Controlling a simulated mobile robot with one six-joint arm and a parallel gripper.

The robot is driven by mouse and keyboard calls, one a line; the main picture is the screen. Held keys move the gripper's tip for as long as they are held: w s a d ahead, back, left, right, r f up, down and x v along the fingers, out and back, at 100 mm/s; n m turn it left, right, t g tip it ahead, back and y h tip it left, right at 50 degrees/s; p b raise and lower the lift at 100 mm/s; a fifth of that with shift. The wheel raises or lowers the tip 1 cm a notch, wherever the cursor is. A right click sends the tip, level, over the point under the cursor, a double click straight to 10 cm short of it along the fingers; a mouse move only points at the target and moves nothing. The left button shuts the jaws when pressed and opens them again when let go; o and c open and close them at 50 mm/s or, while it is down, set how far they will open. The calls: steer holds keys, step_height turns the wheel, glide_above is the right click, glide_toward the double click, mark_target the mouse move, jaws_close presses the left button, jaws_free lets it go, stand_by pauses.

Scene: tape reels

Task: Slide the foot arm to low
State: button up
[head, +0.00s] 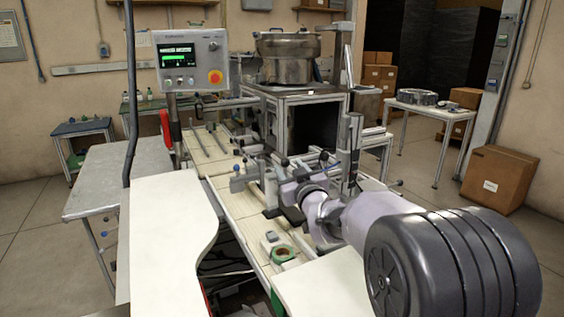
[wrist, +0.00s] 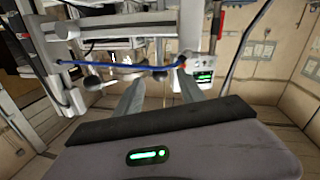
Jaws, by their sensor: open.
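My gripper (wrist: 158,82) reaches into the machine, its two grey fingers apart with a gap between them. Small rounded metal parts (wrist: 125,74) and a thin blue line (wrist: 118,65) show beyond the fingertips; I cannot tell whether the fingers touch any of them. In the head view my gripper (head: 282,192) is among the brackets and knobs of the machine, partly hidden by its own wrist. I cannot pick out the foot arm for certain or read its position. An upright post (head: 352,150) stands just right of my wrist.
A control panel (head: 190,62) with a green-lit screen and a red button stands at the back left. A steel bowl (head: 288,58) sits on a frame behind the machine. A green reel (head: 283,253) lies at the machine's near end. A pale worktop (head: 165,235) is clear.

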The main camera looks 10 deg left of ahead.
steer(key=x, duration=0.7)
steer(key=shift+w, duration=0.3)
steer(key=shift+a+r, duration=0.1)
steer(key=shift+a, duration=0.05)
steer(key=shift+c, duration=0.5)
jaws_close()
stand_by(0.4)
